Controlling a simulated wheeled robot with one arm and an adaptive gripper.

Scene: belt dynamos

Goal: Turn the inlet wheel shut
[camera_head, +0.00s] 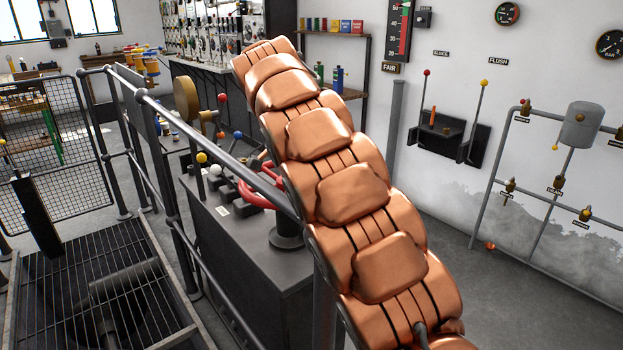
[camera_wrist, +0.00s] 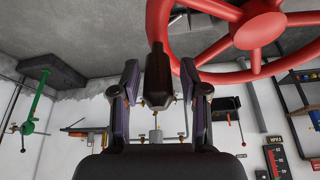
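A red spoked wheel (camera_head: 252,199) stands on a dark post on the grey console in the head view, partly hidden behind my copper arm and a rail. In the wrist view the red wheel (camera_wrist: 258,29) fills the upper right, with its hub, spokes and part of its rim showing. My gripper (camera_wrist: 160,70) has its two side fingers spread, with a dark tapered part between them. The right finger and this dark part appear close to the rim's left side. I cannot tell whether they touch it. My gripper is hidden in the head view.
Knobbed levers (camera_head: 202,158) stand on the console (camera_head: 240,235) left of the wheel. A grey railing (camera_head: 165,115) runs close beside the console. Wall levers (camera_head: 478,110) and pipework (camera_head: 500,150) are at the right.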

